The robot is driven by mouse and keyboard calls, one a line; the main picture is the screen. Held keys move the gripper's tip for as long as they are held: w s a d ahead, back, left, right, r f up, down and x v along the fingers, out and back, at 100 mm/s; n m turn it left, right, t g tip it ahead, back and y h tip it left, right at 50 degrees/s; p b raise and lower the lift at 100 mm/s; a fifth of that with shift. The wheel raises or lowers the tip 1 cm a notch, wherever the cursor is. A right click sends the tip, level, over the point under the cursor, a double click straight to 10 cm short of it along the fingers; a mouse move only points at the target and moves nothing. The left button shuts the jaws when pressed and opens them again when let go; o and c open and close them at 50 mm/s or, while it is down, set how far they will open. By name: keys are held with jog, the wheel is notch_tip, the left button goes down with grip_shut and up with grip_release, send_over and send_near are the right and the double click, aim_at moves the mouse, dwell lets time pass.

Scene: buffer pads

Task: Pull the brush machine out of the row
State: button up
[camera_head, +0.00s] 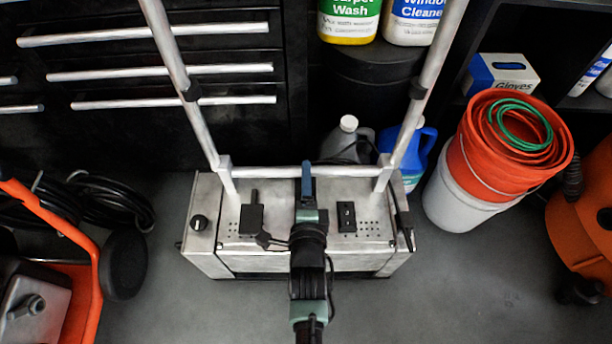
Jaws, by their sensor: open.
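A silver, box-shaped machine (232,262), which I take to be the brush machine, stands on the grey floor in the middle of the view. Two metal handle posts rise from its top, joined low down by a crossbar (262,172). A dark switch box and a socket panel sit on its top. My arm comes in from the bottom and covers the middle of the machine. My gripper (306,180) is at the middle of the crossbar, seen from above. It is open; whether the bar lies between its fingers or touches them cannot be told.
Orange equipment with a black wheel (124,265) and coiled black hose stand left. A bucket stack (485,165) and an orange machine (590,220) stand right. Jugs (408,155) and a drawer cabinet (150,140) are behind. Floor at front right is clear.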

jog(key=shift+w+f+b, duration=0.2)
jog(key=shift+w+b, duration=0.1)
jog(key=shift+w, duration=0.25)
jog(key=shift+w+f+b, duration=0.15)
jog(key=shift+w+b, duration=0.1)
jog(key=shift+w, duration=0.7)
jog(key=shift+r, duration=0.1)
grip_shut()
